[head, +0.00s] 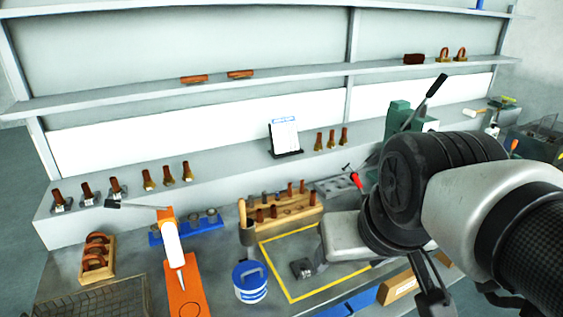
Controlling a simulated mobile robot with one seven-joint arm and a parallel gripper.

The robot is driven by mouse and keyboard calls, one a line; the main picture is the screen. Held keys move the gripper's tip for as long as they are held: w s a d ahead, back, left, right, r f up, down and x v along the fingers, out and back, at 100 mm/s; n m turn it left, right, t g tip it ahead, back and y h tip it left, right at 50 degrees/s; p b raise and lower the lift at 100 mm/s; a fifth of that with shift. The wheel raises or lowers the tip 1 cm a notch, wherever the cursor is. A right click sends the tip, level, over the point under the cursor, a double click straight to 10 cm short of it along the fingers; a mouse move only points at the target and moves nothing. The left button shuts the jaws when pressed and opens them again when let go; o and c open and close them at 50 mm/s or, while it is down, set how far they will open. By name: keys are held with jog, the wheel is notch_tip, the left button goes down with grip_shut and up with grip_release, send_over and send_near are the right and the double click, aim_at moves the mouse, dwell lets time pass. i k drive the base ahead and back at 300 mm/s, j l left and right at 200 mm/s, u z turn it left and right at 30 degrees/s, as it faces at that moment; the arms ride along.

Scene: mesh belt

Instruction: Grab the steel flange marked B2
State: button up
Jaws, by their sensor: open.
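Several small steel pieces sit in a blue rack (187,230) on the bench, left of centre. Any one of them may be a flange, but no B2 mark is readable. Several brown-topped pieces with steel bases (88,196) stand on the ledge at the left. My gripper (369,284) is over the right part of the bench, to the right of the blue rack and well apart from it. Its jaws are open, with no object visible between them. My wrist hides part of the hand and the bench behind it.
A wooden block with pegs (283,211), a blue-and-white tub (250,284) and an orange stand with a white bottle (172,245) stand between the rack and gripper or nearby. A yellow outline (277,272) marks bench space. A wooden rack (97,268) is at left.

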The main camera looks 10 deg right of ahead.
aim_at(307, 269)
jog(key=l+u, duration=0.15)
jog(key=l, duration=0.25)
jog(key=k+j+z, duration=0.1)
jog(key=j+z, duration=0.15)
jog(key=j, duration=0.2)
jog(key=k+j+z, duration=0.15)
jog(key=j+z, duration=0.15)
jog(key=j, duration=0.15)
jog(key=k+j+z, duration=0.25)
jog(key=j, duration=0.2)
jog(key=k+j+z, duration=0.3)
jog(key=k+l+u, duration=0.1)
jog(key=i+l+u, duration=0.35)
jog(key=l, duration=0.4)
jog(key=i+l+u, duration=0.15)
jog(key=i+l, duration=0.15)
jog(key=l, duration=0.15)
jog(key=k, duration=0.6)
